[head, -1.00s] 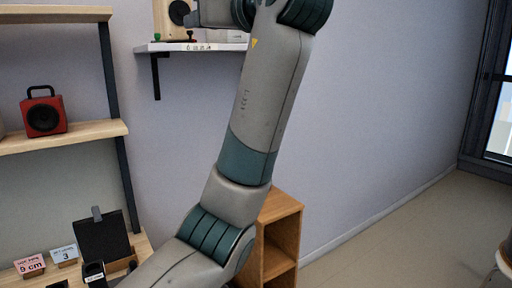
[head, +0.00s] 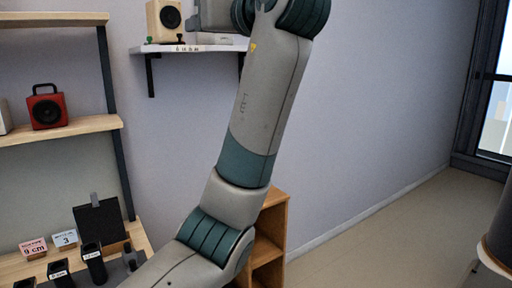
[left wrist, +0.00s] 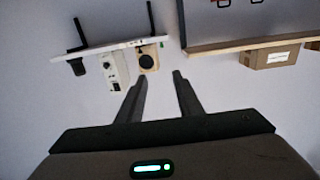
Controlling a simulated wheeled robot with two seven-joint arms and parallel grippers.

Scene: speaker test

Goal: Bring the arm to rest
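My left arm (head: 250,120) rises through the middle of the head view and bends left at the top, in front of the wall shelf (head: 150,49). Its fingers are not visible there. In the left wrist view, which is upside down, my left gripper (left wrist: 158,80) has its two fingers apart with nothing between them. Beyond the fingertips are a wooden speaker with a dark cone (left wrist: 148,59) and a white device (left wrist: 115,71) on the wall shelf, apart from the gripper. The wooden speaker also shows in the head view (head: 163,20). My right gripper is not in view.
A rack at the left holds a red speaker (head: 47,107). On its lower board are a black panel (head: 98,233), small cards (head: 65,239) and black holders (head: 93,262). A wooden cubby (head: 270,240) stands behind my arm. The floor (head: 400,245) at the right is mostly clear.

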